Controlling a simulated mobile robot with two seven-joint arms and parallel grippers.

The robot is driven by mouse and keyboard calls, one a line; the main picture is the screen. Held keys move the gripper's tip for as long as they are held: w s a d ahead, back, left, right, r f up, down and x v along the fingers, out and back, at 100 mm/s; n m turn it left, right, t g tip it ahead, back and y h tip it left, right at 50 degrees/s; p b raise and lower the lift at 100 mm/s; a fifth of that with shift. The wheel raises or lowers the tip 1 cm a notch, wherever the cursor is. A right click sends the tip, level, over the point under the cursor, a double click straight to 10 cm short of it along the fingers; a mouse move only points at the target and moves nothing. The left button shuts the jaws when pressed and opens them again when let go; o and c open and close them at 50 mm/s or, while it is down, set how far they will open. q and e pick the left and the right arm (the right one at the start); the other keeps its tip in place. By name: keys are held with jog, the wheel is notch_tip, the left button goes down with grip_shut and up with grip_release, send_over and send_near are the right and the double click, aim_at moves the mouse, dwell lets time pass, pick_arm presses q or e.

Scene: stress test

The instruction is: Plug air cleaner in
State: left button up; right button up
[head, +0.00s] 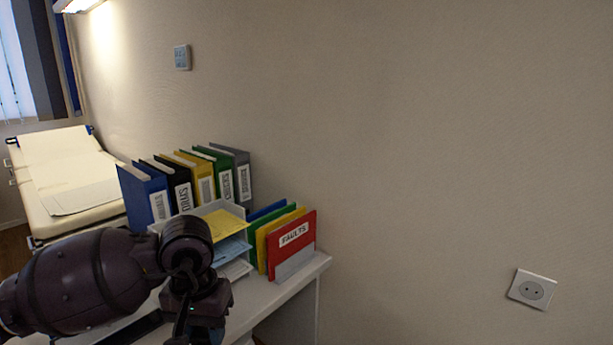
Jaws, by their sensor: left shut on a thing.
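A white wall socket (532,289) with a round two-hole outlet is on the beige wall at the lower right, and nothing is plugged into it. My left gripper (188,328) is at the lower left, in front of the white desk and far to the left of the socket. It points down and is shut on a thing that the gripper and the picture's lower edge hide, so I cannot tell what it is. The air cleaner and its plug cannot be made out. My right gripper is not in view.
A white desk (300,277) against the wall carries ring binders (146,196), a paper tray (222,206) and a red "FAULTS" folder (291,246). An examination bed (70,180) stands at the far left. A small wall panel (182,57) hangs above. The wall around the socket is clear.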

pick_arm(q)
jog(key=s+a+f+n, duration=0.1)
jog(key=s+a+f, duration=0.2)
jog(key=a+f, duration=0.1)
jog(key=shift+s+a+f, duration=0.2)
jog(key=shift+f, duration=0.6)
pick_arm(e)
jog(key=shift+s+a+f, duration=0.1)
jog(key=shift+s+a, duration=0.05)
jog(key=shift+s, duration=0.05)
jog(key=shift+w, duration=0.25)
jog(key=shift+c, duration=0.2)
